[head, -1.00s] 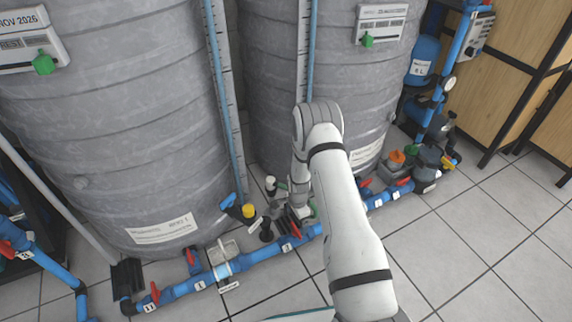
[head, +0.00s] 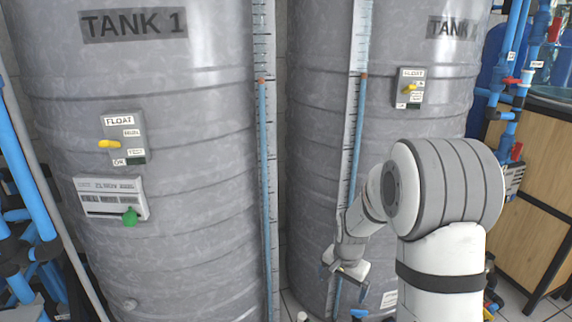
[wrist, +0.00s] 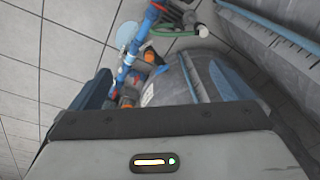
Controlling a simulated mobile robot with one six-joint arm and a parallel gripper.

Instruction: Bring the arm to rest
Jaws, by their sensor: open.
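My gripper (head: 346,268) is at the end of my white arm in the head view, in front of the lower part of the right grey tank (head: 310,190). It points down and is open, with nothing seen between its fingers. In the wrist view the gripper (wrist: 165,95) shows as two dark fingers set wide apart along the lower part of the picture. Blue pipework (wrist: 127,68), an orange-capped part and tiled floor show beyond them. My arm is bent, with its large grey joint at the right of the head view.
The grey tank marked TANK 1 (head: 180,210) stands at left, with a float box (head: 124,140) and a green-knobbed box (head: 112,198). Level gauges (head: 262,150) run up both tanks. Blue pipes (head: 512,70) and a wooden cabinet (head: 530,220) are at right. Bare tiles (wrist: 40,75) lie left in the wrist view.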

